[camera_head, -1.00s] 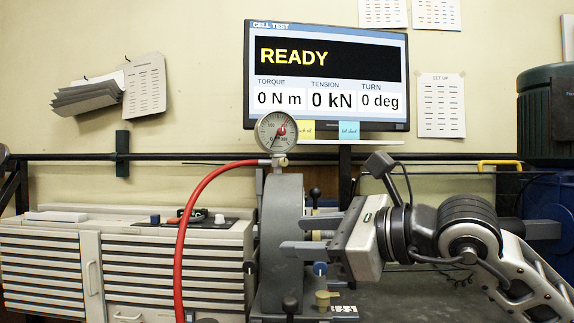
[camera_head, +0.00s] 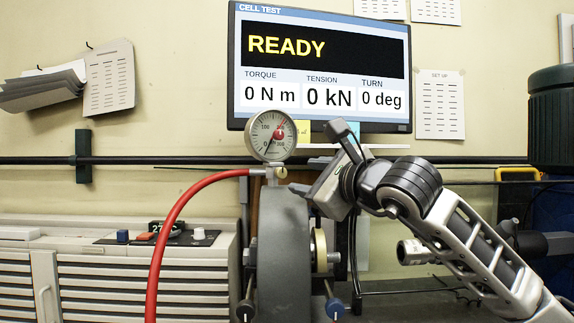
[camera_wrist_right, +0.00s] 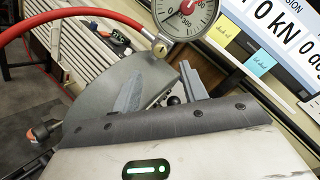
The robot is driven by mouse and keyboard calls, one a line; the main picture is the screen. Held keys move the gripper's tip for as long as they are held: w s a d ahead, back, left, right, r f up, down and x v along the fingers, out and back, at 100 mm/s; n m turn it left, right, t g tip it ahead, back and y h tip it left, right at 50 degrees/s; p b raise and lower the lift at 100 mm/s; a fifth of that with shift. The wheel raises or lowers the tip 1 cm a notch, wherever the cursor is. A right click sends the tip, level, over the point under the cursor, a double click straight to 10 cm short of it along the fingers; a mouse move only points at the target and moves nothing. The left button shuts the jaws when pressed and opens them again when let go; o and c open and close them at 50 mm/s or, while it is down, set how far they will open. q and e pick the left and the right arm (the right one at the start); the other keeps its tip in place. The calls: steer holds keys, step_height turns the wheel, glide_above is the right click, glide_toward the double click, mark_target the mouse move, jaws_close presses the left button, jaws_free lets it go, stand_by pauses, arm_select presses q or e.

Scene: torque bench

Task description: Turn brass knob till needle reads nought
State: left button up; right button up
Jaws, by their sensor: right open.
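A round white gauge (camera_head: 271,135) with a red spot near its middle stands on top of a grey machine body (camera_head: 284,240). Its dark needle points down and left; I cannot read it exactly. The small brass knob (camera_head: 281,172) sits on the fitting under the dial. It also shows in the right wrist view (camera_wrist_right: 159,47). My right gripper (camera_head: 298,188) is just right of and below the knob, apart from it. In the right wrist view my open right gripper (camera_wrist_right: 160,82) has two spread fingers below the knob with nothing between them. My left gripper is out of view.
A red hose (camera_head: 172,225) runs into the fitting from the left. The monitor (camera_head: 320,68) behind reads READY, with zeros. A slatted cabinet (camera_head: 110,270) stands at left. A rail (camera_head: 180,160) crosses behind. Handles (camera_head: 335,300) stick out below.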

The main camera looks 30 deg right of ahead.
mark_target(283, 174)
steer(key=w, duration=0.2)
steer(key=w+p, duration=0.1)
steer(key=w, duration=0.2)
steer(key=w+p, duration=0.1)
steer(key=w, duration=0.1)
steer(key=shift+w+a, duration=0.2)
steer(key=shift+a, duration=0.1)
jaws_close()
